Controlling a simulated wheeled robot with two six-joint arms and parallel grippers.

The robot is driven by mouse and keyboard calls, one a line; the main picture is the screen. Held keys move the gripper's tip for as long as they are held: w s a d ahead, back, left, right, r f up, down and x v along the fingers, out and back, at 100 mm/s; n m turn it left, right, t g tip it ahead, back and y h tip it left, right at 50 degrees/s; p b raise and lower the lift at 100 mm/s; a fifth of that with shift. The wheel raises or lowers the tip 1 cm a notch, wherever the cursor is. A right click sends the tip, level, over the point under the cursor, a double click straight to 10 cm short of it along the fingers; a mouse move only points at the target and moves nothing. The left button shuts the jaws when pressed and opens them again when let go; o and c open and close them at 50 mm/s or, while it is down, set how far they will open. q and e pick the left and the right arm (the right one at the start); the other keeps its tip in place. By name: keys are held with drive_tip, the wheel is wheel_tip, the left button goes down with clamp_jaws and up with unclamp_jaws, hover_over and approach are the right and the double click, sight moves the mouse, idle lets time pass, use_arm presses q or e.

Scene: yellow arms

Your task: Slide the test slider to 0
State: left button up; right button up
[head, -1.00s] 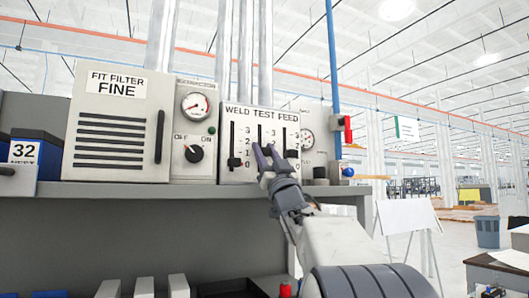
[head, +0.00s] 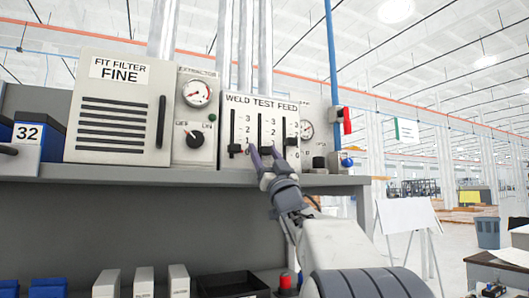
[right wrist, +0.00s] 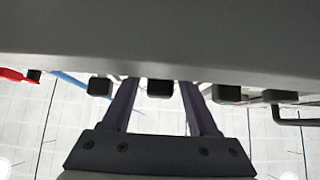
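The grey panel marked WELD TEST FEED (head: 279,106) has three vertical slots with number scales. The test slider's slot (head: 259,128) is the middle one. In the right wrist view, a dark middle knob (right wrist: 159,88) sits between the two parted fingers (right wrist: 158,106), with a gap on each side. The weld knob (head: 235,148) is low in its slot; the feed knob (head: 292,141) is also low. My left gripper is out of view.
The panel stands on a grey shelf (head: 200,179), whose edge is just below the gripper. The fit filter box (head: 119,108) and a dial panel (head: 196,118) stand to the left. A red-handled valve (head: 347,121) on a blue pipe is to the right.

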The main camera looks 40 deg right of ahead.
drive_tip(key=shift+s+r, duration=0.1)
drive_tip(key=b+v, duration=0.6)
drive_tip(key=v, duration=0.4)
drive_tip(key=shift+s+f, duration=0.2)
